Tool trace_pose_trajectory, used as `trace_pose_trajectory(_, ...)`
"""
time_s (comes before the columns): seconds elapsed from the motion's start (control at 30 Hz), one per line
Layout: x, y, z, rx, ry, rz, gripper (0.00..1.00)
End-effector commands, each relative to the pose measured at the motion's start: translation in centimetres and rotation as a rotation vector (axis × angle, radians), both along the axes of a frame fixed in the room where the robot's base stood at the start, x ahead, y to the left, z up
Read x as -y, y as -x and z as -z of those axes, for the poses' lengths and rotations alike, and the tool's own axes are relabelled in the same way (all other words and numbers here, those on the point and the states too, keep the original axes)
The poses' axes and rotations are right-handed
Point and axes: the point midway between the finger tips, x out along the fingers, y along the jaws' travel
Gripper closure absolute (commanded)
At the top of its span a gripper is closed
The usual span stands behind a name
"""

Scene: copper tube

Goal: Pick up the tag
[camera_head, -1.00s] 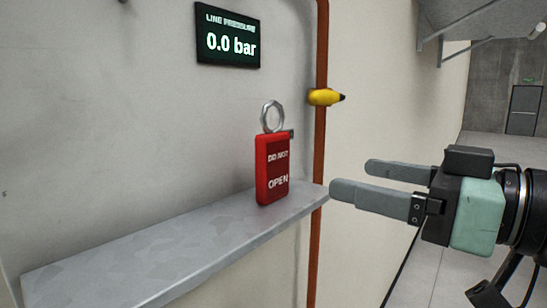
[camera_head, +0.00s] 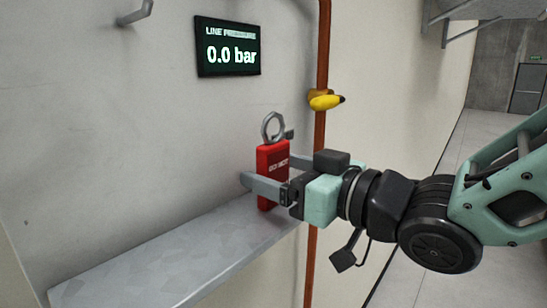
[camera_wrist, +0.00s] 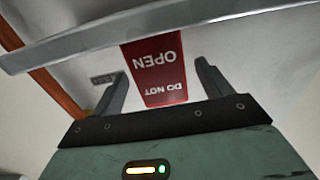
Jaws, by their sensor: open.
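The red tag (camera_head: 271,164) reads "DO NOT OPEN" and has a metal ring (camera_head: 272,126) at its top. It stands upright on the grey metal shelf (camera_head: 175,255), close to the wall. My gripper (camera_head: 264,172) is at the tag with its jaws open, and the near finger crosses in front of the tag's lower part. In the wrist view the tag (camera_wrist: 155,72) appears upside down between the two fingers, with a visible gap on each side. The ring is not visible in the wrist view.
A "LINE PRESSURE 0.0 bar" display (camera_head: 228,47) hangs on the wall above. A vertical copper pipe (camera_head: 320,70) with a yellow-handled fitting (camera_head: 325,100) runs just right of the tag. A small hook (camera_head: 136,13) is at upper left. The shelf's left part is clear.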

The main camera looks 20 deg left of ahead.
Motion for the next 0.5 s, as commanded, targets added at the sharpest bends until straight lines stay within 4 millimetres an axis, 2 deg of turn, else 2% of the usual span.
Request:
trace_pose_trajectory(0.13,-1.20,-0.45,-0.14,0.000,0.000,-0.001,0.22)
trace_pose_trajectory(0.4,-1.33,-0.53,0.02,0.000,-0.001,0.000,0.22)
trace_pose_trajectory(0.5,-1.32,-0.52,0.02,0.000,-0.001,0.000,0.50)
